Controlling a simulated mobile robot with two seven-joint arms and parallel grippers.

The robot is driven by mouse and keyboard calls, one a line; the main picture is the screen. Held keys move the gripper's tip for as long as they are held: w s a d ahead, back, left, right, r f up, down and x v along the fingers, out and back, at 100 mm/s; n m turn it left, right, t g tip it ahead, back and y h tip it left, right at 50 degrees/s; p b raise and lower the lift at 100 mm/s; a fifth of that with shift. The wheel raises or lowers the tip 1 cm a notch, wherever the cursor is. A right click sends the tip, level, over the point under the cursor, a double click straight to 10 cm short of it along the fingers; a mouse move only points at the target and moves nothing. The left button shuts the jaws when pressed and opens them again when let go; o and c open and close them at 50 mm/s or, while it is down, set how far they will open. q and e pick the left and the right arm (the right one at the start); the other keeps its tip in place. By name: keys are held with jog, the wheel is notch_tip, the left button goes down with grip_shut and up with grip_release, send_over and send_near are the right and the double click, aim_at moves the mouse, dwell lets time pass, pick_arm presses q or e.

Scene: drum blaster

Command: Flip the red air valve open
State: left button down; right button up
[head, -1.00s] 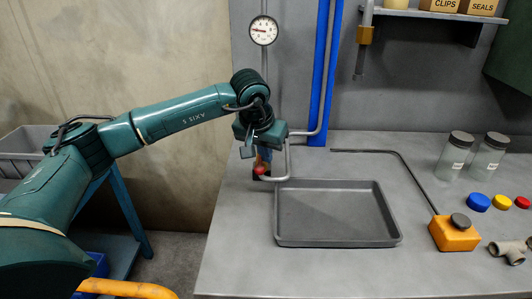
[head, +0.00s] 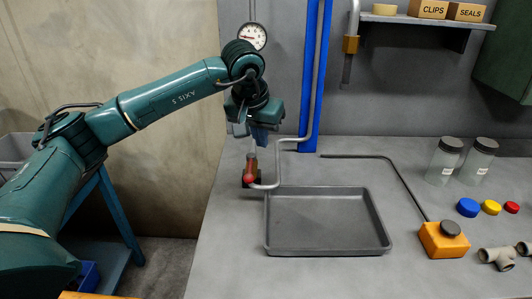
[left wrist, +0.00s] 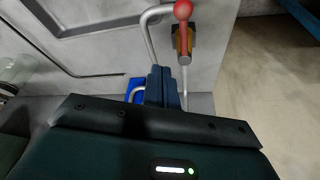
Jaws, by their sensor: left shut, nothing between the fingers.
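The red air valve lever (head: 251,165) with a round red knob (head: 249,179) is on the pipe at the tray's back left corner. Its knob end points toward the front. In the left wrist view the red lever (left wrist: 185,38) lies over a brass-coloured body (left wrist: 194,42), its knob at the top edge. My left gripper (head: 259,143) is above and slightly right of the lever, fingers pointing down. In the left wrist view its blue fingers (left wrist: 163,75) are shut together and empty, apart from the lever in the picture. My right gripper is out of view.
A grey bent pipe (head: 277,165) rises beside the valve to a blue post (head: 316,80). A gauge (head: 252,37) hangs on the wall. A grey tray (head: 328,251) lies in front. An orange button box (head: 443,241), jars (head: 444,161) and coloured caps are at the right.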

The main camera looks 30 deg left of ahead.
pick_arm(q)
jog(key=r, duration=0.1)
jog(key=a+r, duration=0.1)
jog(key=r, duration=0.1)
jog(key=shift+s+r, duration=0.2)
jog(key=shift+r, duration=0.1)
